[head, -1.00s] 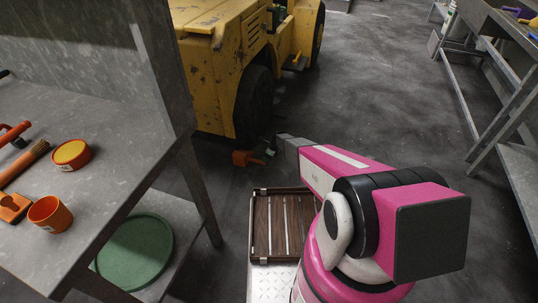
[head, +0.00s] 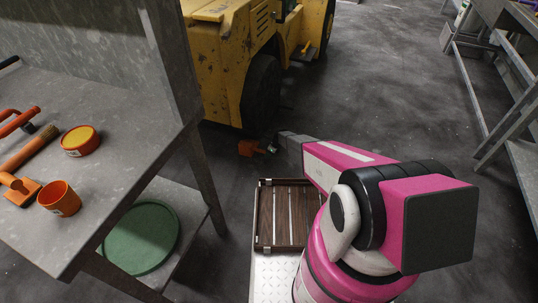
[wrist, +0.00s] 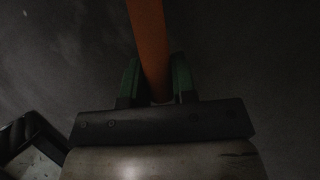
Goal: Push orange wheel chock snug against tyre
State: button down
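The orange wheel chock (head: 250,148) is by the dark front tyre (head: 261,92) of the yellow vehicle, on its near side. A small strip of dark floor seems to show between them; contact is hard to judge. My gripper (head: 270,145) is low at the right of the chock. In the wrist view, an orange bar (wrist: 147,40), seemingly part of the chock, runs between my gripper's green fingers (wrist: 156,82). The tyre is not visible in the wrist view.
A grey bench (head: 105,175) at left holds an orange cup (head: 59,198), a yellow-topped tub (head: 80,141) and tools; a green round lid (head: 141,238) lies on its lower shelf. A slatted wooden tray (head: 287,216) is near my base. Floor right of the vehicle is clear.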

jog(key=shift+w+d, duration=0.3)
jog(key=shift+w, duration=0.5)
jog(key=shift+w+d, duration=0.25)
jog(key=shift+w, duration=0.5)
jog(key=shift+w+d, duration=0.3)
jog(key=shift+w, duration=0.5)
jog(key=c, duration=0.8)
grip_release()
jog(key=shift+c, duration=0.2)
jog(key=v, duration=1.1)
jog(key=s+d+r+n+h, duration=0.1)
jog(key=s+d+r+n, duration=0.4)
jog(key=s+r, duration=0.7)
jog(key=s+d+r+n+h, duration=0.2)
jog(key=s+d+r+n, duration=0.2)
jog(key=s+r+n, duration=0.6)
jog(key=s+d+r+n+h, duration=0.2)
jog(key=s+d+r+n, duration=0.3)
jog(key=s+r, duration=1.1)
notch_tip(320, 180, up, 5)
jog(key=shift+d+f+n, duration=0.2)
jog(key=shift+d+n, duration=0.2)
jog(key=shift+n, duration=0.8)
